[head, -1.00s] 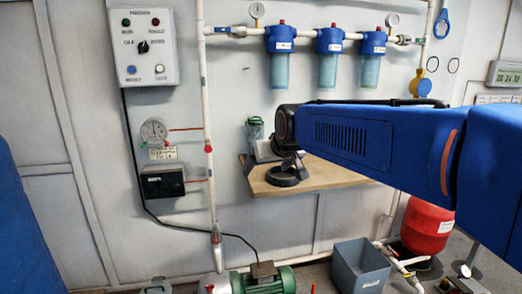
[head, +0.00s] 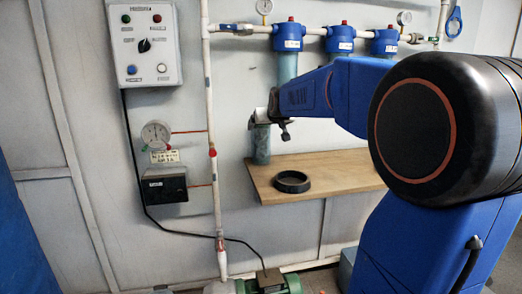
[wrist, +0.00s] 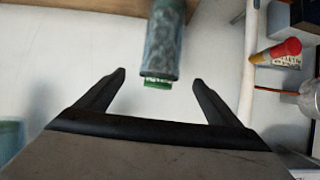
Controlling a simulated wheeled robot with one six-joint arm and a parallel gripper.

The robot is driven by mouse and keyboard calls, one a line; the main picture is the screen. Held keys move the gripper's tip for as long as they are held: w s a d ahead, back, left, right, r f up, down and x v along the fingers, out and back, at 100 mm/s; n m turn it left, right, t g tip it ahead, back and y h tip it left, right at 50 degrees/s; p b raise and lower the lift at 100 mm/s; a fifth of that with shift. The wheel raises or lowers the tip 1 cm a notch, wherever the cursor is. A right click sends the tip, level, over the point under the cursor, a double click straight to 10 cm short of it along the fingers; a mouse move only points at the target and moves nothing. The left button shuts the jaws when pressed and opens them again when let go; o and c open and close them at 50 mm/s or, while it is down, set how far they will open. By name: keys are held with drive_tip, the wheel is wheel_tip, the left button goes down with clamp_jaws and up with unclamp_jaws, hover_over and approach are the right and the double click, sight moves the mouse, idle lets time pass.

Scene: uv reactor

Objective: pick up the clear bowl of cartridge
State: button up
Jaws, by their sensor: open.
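The clear bowl (head: 261,147) is a bluish see-through cylinder standing upright at the left end of the wooden shelf. In the wrist view the bowl (wrist: 165,42) shows a green end. My gripper (wrist: 157,80) is open, and the bowl's green end shows between its two dark fingertips. I cannot tell whether either finger touches the bowl. In the head view my gripper (head: 275,125) is at the bowl's upper part and hides some of it.
A black ring (head: 291,181) lies on the wooden shelf (head: 345,178), right of the bowl. Blue filter housings (head: 289,37) hang from the pipe above. A white vertical pipe (head: 209,110) and a gauge (head: 156,134) are to the left. The shelf's right part is clear.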

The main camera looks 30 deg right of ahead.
sight(261, 144)
drive_tip(key=shift+x, duration=5.1)
drive_tip(key=shift+r, duration=0.2)
drive_tip(key=shift+c, duration=0.2)
drive_tip(key=shift+r, duration=0.1)
drive_tip(key=c, duration=1.7)
